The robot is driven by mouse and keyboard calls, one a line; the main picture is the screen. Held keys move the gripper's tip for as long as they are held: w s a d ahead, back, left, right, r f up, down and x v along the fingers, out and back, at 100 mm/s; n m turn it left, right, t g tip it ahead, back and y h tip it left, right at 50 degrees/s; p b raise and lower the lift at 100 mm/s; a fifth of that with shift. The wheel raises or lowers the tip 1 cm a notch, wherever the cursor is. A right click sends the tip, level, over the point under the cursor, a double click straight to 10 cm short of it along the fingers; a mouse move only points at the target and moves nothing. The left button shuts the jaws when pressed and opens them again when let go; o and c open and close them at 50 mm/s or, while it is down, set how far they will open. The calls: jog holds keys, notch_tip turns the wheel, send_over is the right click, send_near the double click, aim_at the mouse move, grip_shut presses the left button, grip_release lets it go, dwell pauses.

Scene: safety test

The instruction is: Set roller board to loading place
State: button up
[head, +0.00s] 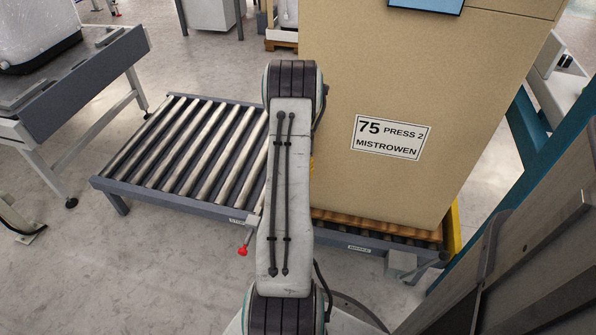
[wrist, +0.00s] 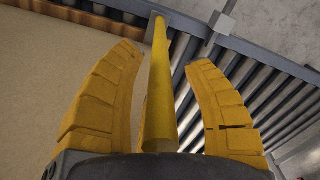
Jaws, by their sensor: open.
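The roller board (head: 185,150) is a dark-framed bed of pale rollers on legs, left of and behind my arm in the head view. Small labels sit on its front edge; I cannot read them surely. A short lever with a red knob (head: 243,251) hangs by that edge. In the wrist view my gripper (wrist: 164,55) is open. A smooth yellow bar (wrist: 160,90) runs between its fingers towards a dark frame rail (wrist: 250,50); I cannot tell whether they touch it. Rollers (wrist: 190,90) show beyond. The head view does not show my gripper.
A large tan box (head: 430,90) labelled "75 PRESS 2 MISTROWEN" stands on a wooden pallet (head: 370,226) over the right part of the bed. A grey table (head: 75,80) stands left. A teal post (head: 530,140) rises right. Floor at front left is mostly clear.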

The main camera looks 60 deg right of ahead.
grip_shut()
dwell(0.5)
